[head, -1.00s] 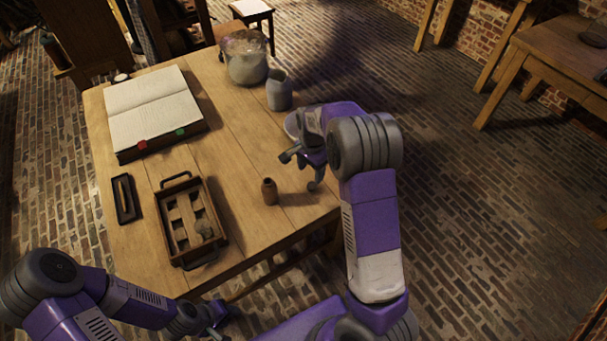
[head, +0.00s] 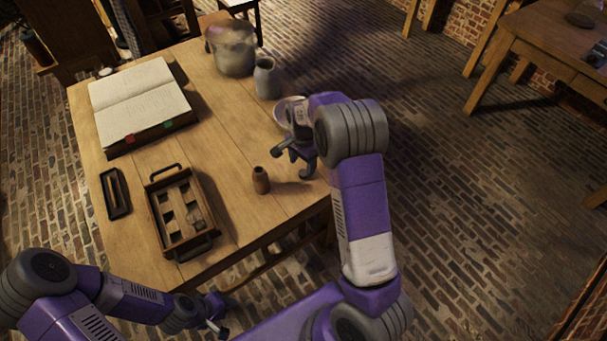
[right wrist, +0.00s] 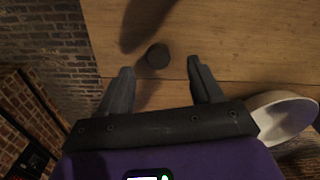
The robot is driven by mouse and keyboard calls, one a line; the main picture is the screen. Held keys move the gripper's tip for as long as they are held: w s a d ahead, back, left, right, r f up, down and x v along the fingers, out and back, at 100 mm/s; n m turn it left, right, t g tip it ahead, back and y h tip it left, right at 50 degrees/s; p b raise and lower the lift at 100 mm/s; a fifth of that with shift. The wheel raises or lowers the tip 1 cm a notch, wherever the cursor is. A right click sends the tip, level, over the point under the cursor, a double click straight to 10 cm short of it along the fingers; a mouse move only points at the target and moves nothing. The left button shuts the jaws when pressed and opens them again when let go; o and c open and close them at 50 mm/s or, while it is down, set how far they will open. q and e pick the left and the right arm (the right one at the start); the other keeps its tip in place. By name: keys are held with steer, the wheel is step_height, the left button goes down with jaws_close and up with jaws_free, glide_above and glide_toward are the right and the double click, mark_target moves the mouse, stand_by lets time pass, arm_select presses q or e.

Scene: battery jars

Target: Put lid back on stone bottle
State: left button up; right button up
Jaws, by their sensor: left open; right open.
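A small brown bottle (head: 261,181) stands upright on the wooden table near its right front edge; I take it as the stone bottle. My right gripper (head: 291,163) is open, just right of the bottle in the head view, and holds nothing. In the right wrist view a dark round thing (right wrist: 157,56) lies ahead between the open fingers; it looks like the bottle from above. My left gripper (head: 216,316) is open and low, off the table's front edge. A small round piece (head: 194,221) sits in the wooden tray; I cannot tell whether it is the lid.
The wooden tray (head: 155,213) has raised handles and stands left of the bottle. A dark narrow holder (head: 116,193) and an open book (head: 135,100) lie farther left.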

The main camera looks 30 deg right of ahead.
mark_target(303, 173)
steer(key=f+b, duration=0.1)
steer(key=f, duration=0.3)
steer(key=shift+s+f+b, duration=0.15)
steer(key=shift+s+b, duration=0.05)
steer(key=shift+b, duration=0.15)
steer(key=shift+w+f, duration=0.1)
steer(key=shift+f, duration=0.25)
steer(key=shift+r, duration=0.1)
steer(key=c, duration=1.1)
